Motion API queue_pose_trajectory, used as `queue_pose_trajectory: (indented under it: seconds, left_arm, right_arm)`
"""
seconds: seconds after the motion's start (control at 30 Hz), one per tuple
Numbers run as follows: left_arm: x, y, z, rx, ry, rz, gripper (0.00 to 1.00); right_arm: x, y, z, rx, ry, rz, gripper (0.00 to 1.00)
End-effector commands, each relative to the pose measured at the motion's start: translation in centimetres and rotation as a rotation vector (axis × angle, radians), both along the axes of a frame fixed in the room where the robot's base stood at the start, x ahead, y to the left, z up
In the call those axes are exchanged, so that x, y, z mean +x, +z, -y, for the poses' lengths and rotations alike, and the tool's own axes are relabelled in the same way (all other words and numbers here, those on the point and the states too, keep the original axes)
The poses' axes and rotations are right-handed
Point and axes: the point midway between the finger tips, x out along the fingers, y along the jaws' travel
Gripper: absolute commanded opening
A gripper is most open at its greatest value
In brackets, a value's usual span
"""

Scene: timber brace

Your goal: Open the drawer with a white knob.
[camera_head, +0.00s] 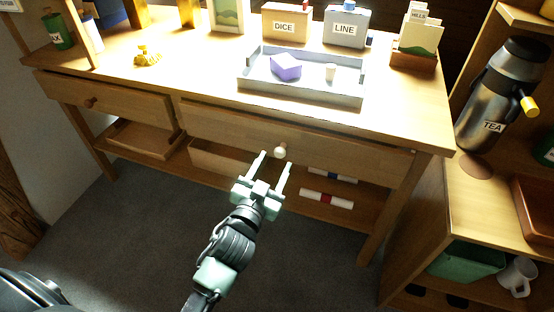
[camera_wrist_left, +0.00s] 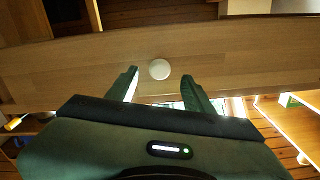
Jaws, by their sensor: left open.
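The drawer with the white knob (camera_head: 335,151) is the wide right one under the desk top, and its front looks closed. Its white knob (camera_head: 280,150) sits near the middle of the front. My left gripper (camera_head: 273,164) is open and empty, its two fingers pointing at the drawer front around the height of the knob. In the left wrist view the knob (camera_wrist_left: 159,69) shows just beyond and between the fingertips (camera_wrist_left: 160,80). No contact with the knob is visible. My right gripper is not in view.
A second drawer (camera_head: 110,105) with a brown knob is at the left. A grey tray (camera_head: 310,96) with a purple block (camera_head: 286,66) stands on the desk. A lower shelf (camera_head: 270,185) holds rolled papers. A side shelf with a tea flask (camera_head: 495,100) stands at the right.

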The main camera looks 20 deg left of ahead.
Motion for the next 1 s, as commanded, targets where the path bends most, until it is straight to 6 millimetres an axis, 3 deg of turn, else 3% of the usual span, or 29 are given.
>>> queue_pose_trajectory:
  seconds: [0.23, 0.57, 0.6, 0.77, 0.8, 1.0]
  left_arm:
    - [3.2, -0.1, 0.2, 0.001, -0.001, 0.001, 0.52]
    - [3.8, -0.1, 0.2, 0.000, -0.001, -0.002, 0.52]
    - [3.8, -0.1, 0.2, 0.000, -0.001, -0.002, 0.49]
    - [3.8, -0.1, 0.2, 0.000, -0.001, -0.002, 0.04]
    - [3.8, -0.1, 0.2, 0.000, -0.001, -0.002, 0.00]
    - [3.8, -0.1, 0.2, 0.000, -0.001, -0.002, 0.00]
  right_arm:
    - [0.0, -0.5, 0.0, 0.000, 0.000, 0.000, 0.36]
    - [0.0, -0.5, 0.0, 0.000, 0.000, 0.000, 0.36]
    - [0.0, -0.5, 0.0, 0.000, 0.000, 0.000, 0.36]
    - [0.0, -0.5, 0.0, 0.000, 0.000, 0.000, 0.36]
    - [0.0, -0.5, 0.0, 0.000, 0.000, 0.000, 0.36]
    - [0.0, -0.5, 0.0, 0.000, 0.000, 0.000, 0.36]
